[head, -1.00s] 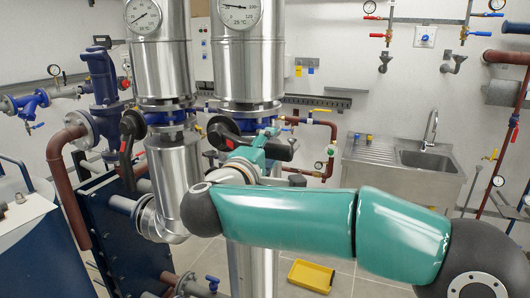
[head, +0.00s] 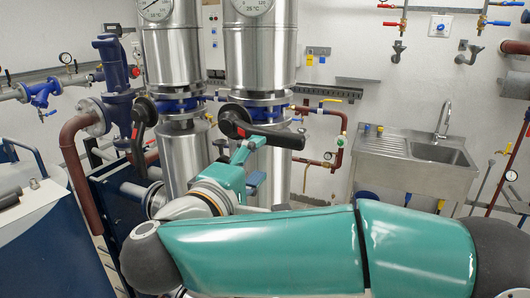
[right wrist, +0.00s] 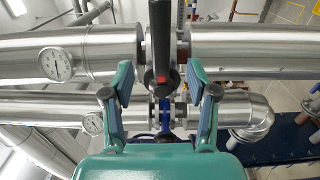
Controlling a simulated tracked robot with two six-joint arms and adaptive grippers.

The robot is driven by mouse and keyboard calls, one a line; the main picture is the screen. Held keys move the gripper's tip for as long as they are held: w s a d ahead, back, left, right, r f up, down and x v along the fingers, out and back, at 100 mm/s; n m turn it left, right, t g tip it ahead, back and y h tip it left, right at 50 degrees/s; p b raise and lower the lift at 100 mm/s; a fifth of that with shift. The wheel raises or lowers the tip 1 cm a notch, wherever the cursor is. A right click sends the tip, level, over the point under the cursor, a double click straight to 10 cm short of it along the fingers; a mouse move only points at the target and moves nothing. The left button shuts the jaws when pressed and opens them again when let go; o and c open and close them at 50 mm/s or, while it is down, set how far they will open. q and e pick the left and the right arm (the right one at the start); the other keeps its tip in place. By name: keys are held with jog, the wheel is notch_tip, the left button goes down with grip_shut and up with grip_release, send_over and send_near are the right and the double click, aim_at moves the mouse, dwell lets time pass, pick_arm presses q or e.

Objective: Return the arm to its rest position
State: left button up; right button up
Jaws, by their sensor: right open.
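My left gripper is not in view.
A second black lever (head: 142,125) stands to the left on another insulated steel pipe (head: 171,55). A dark blue plate exchanger (head: 125,215) and a brown pipe (head: 78,180) are at lower left. A steel sink (head: 440,155) stands at the back right wall.

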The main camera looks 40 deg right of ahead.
jog(key=shift+s+a, duration=0.2)
jog(key=shift+a, duration=0.1)
